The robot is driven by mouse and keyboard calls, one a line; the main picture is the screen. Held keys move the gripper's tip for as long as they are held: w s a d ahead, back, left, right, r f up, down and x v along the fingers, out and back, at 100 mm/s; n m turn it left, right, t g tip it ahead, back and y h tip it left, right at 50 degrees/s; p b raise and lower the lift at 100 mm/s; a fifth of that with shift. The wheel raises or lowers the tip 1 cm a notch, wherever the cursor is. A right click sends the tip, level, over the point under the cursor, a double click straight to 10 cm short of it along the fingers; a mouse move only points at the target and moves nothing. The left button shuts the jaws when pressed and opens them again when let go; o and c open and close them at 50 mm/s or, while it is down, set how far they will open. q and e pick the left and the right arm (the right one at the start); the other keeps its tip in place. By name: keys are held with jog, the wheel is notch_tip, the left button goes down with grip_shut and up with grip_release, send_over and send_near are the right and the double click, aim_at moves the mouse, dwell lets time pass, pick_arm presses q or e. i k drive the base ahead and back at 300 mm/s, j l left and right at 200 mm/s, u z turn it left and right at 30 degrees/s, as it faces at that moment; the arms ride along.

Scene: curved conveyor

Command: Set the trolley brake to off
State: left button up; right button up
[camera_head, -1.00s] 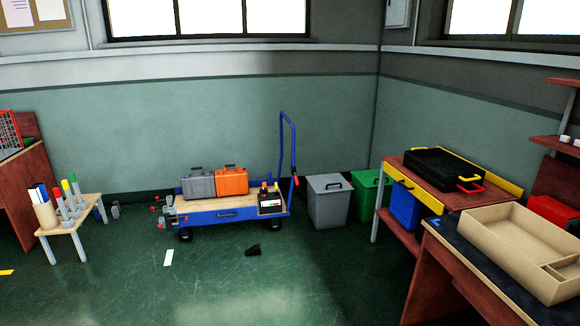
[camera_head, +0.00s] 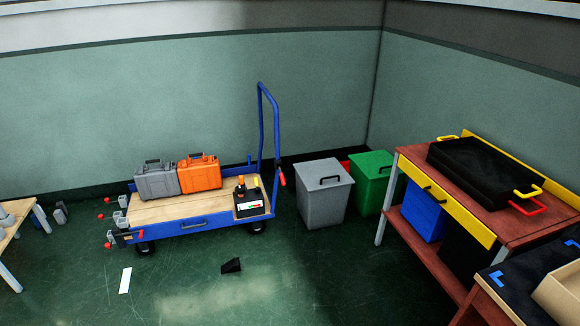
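The blue trolley (camera_head: 194,227) stands against the back wall. It has a wooden deck (camera_head: 160,210) and a tall blue push handle (camera_head: 261,120). A short red-ended lever (camera_head: 282,180) sits low on the handle. A black box (camera_head: 249,209) with an orange-topped part and a red and green label sits at the deck's right end. Several red-tipped parts (camera_head: 110,236) stick out at the trolley's left end. I cannot tell which part is the brake or how it is set. Neither of my grippers is in view.
A grey case (camera_head: 156,182) and an orange case (camera_head: 200,175) stand on the deck. A grey bin (camera_head: 322,190) and a green bin (camera_head: 372,178) stand right of the trolley. A black wedge (camera_head: 231,265) and a white strip (camera_head: 125,280) lie on the otherwise open floor in front.

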aim_at(283, 179)
jog(key=i, duration=0.4)
jog(key=i+l+u, duration=0.15)
jog(key=i+l, duration=0.35)
jog(key=i, duration=0.05)
